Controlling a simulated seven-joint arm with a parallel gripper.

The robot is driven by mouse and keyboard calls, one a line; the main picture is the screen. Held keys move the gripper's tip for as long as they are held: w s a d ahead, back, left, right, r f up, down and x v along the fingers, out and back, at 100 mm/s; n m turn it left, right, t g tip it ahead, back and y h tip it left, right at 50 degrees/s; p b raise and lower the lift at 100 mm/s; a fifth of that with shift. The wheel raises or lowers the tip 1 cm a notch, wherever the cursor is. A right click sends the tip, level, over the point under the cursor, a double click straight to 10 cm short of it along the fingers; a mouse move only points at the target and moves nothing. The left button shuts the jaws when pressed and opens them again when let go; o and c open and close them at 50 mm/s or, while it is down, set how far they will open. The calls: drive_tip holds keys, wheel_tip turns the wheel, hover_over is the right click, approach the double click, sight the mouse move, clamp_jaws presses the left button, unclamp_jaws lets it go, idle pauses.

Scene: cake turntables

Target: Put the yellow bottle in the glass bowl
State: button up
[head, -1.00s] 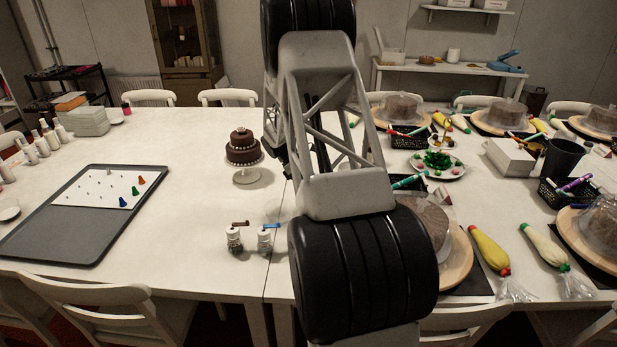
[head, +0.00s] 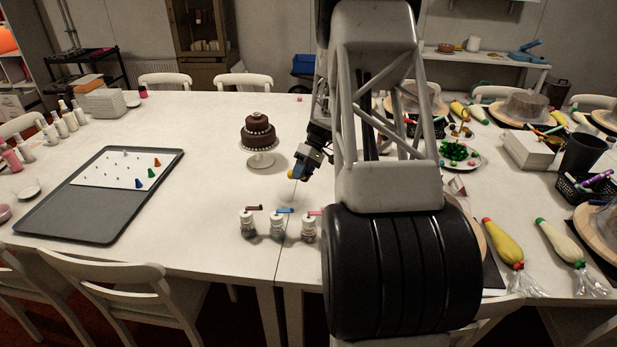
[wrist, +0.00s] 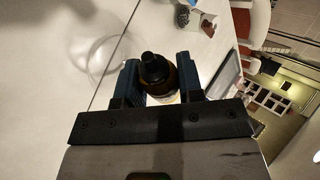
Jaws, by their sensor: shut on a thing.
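My gripper (wrist: 160,84) is shut on the yellow bottle (wrist: 156,70). In the wrist view the bottle shows its black cap and a dark amber body between the two fingers. In the head view my gripper (head: 304,163) is over the table to the right of the chocolate cake, with a small yellow part of the bottle (head: 292,174) showing at its tip. The clear glass bowl (wrist: 84,66) is faint on the white table in the wrist view, to the left of the held bottle. The bottle appears outside the bowl's outline. My arm hides part of the table.
A chocolate cake on a stand (head: 259,140) is left of my gripper. Small jars (head: 277,225) stand in front of it. A grey tray (head: 60,215) lies at left. Piping bags (head: 503,243) and a cake area crowd the right. Table space between tray and cake is clear.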

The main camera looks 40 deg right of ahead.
sight(293, 191)
drive_tip(key=w+r+m+t, duration=0.1)
drive_tip(key=t, duration=0.1)
drive_tip(key=w+a+r+m+t, duration=0.1)
drive_tip(key=r+t, duration=0.1)
drive_tip(key=shift+w+a+m+y, duration=0.1)
drive_tip(key=shift+w+m+y, duration=0.05)
drive_tip(key=shift+m+y, duration=0.2)
drive_tip(key=shift+w+r+m+t, duration=0.65)
drive_tip(key=shift+w+r+t, duration=0.2)
drive_tip(key=shift+r+t, duration=0.3)
drive_tip(key=shift+f+t, duration=0.25)
drive_tip(key=shift+f, duration=0.1)
drive_tip(key=f, duration=0.4)
drive_tip(key=shift+w+d+f, duration=0.1)
drive_tip(key=shift+d, duration=0.1)
drive_tip(key=shift+f, duration=0.1)
drive_tip(key=shift+f, duration=0.1)
drive_tip(key=shift+f, duration=4.75)
drive_tip(key=o, duration=1)
